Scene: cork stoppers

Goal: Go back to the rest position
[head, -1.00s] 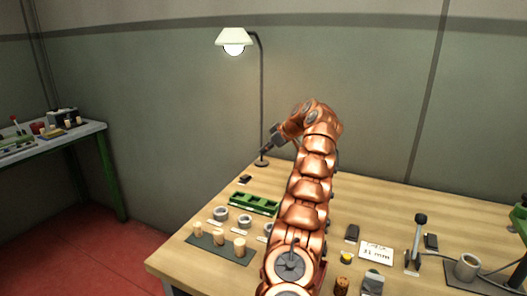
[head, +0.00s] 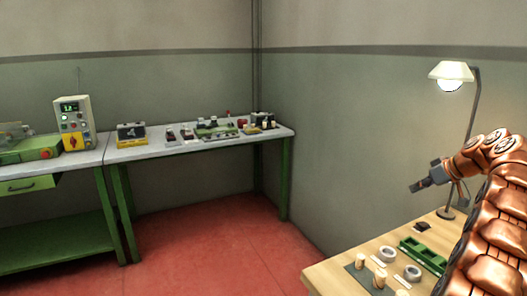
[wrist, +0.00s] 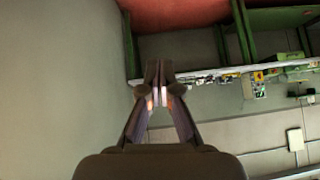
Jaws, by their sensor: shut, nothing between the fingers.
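My copper arm stands at the right edge of the head view, raised over the wooden table (head: 330,275). My gripper (head: 416,187) points left, up in the air and clear of the table top. In the wrist view my gripper (wrist: 158,92) has its fingers together with nothing between them. Cork stoppers (head: 380,277) stand upright on a dark mat (head: 352,272) below the gripper. Grey rings (head: 388,253) and a green holder (head: 422,252) lie beside them. The rest of the table is out of view or behind my arm.
A lit lamp (head: 451,73) on a thin pole stands close behind the gripper. A grey-topped bench (head: 160,150) with green legs and several small items runs along the far wall. A control box (head: 74,122) stands at left. Red floor (head: 205,250) between is clear.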

